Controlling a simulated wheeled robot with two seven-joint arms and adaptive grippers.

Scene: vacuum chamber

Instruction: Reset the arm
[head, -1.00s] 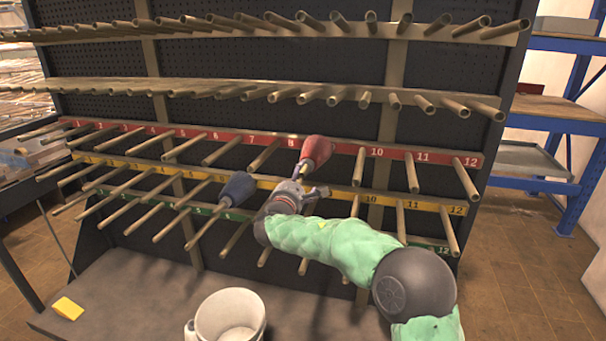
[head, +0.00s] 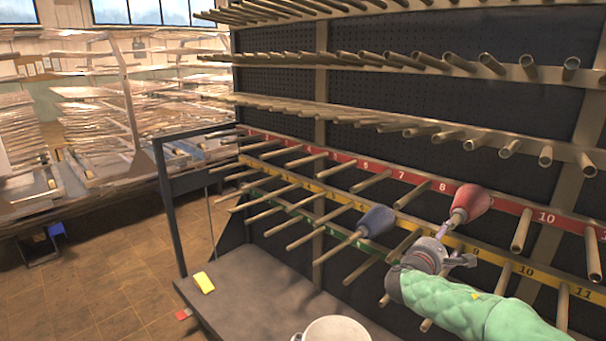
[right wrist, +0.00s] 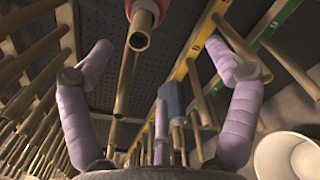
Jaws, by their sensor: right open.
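My right gripper (head: 458,246) is open in front of the peg rack, just below a red cone (head: 470,203) on a peg in the red-labelled row. In the right wrist view its purple-wrapped fingers (right wrist: 160,62) are spread wide. The red cone (right wrist: 143,10) and its peg show between them at the top; I see no grip on either. A blue cone (head: 377,222) is on a peg to the left of the gripper, and it also shows low in the wrist view (right wrist: 172,103). My left gripper is out of view.
Rows of metal pegs jut out around the right arm, with red, yellow and green number strips (head: 420,180). A white bucket (head: 336,330) and a yellow object (head: 204,283) are on the dark base shelf (head: 250,290). Wrapped racks (head: 95,110) stand at left, beyond open floor.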

